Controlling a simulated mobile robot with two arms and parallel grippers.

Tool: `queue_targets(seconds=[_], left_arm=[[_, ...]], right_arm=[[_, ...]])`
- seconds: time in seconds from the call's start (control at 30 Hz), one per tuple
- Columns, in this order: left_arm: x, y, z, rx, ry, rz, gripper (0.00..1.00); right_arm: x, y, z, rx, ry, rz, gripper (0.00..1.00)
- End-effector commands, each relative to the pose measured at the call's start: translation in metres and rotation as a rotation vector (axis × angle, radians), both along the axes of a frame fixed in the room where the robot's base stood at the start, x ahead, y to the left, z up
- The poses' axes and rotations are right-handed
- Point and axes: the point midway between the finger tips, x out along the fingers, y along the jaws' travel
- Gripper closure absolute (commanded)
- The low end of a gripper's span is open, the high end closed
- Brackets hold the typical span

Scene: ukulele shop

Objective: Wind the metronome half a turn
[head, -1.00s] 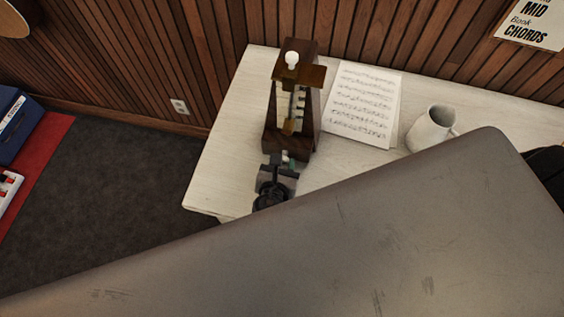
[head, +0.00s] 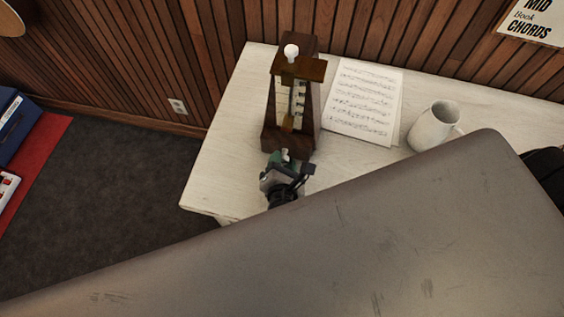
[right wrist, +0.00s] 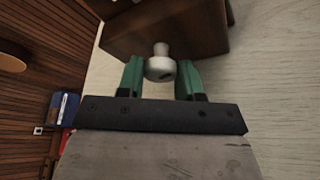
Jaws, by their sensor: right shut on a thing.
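The metronome (head: 290,100) is a dark wooden, tapering case with a pale scale face, a pendulum weight and a white knob on top. It stands upright on the pale table. My right gripper (head: 284,158) is at the foot of its front. In the right wrist view the gripper's green fingertips (right wrist: 160,78) are shut on a pale winding knob (right wrist: 161,66), one on each side. The knob sticks out of the dark wooden case (right wrist: 165,28). My left gripper is not in view.
A music sheet (head: 364,102) lies right of the metronome, and a white mug (head: 434,126) stands beyond it. The pale table (head: 222,150) has bare room left of the metronome. A slatted wooden wall (head: 205,50) stands behind. My own grey arm link covers the foreground.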

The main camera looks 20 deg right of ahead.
Motion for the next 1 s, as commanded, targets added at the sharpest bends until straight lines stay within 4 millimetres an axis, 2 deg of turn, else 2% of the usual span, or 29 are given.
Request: queue_targets(seconds=[0.4,0.43,0.57,0.87,1.0], left_arm=[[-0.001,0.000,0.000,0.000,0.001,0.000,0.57],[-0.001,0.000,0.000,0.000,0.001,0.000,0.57],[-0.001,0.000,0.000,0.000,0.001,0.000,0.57],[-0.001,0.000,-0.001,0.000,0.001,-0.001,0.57],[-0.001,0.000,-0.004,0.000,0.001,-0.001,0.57]], right_arm=[[0.001,-0.001,0.001,0.004,-0.008,-0.003,0.88],[0.001,-0.001,0.001,0.004,-0.008,-0.003,0.60],[0.001,-0.001,0.001,0.004,-0.007,-0.002,0.40],[-0.001,0.000,0.000,0.005,-0.004,-0.001,0.40],[-0.014,0.005,0.003,0.007,-0.004,0.001,0.40]])
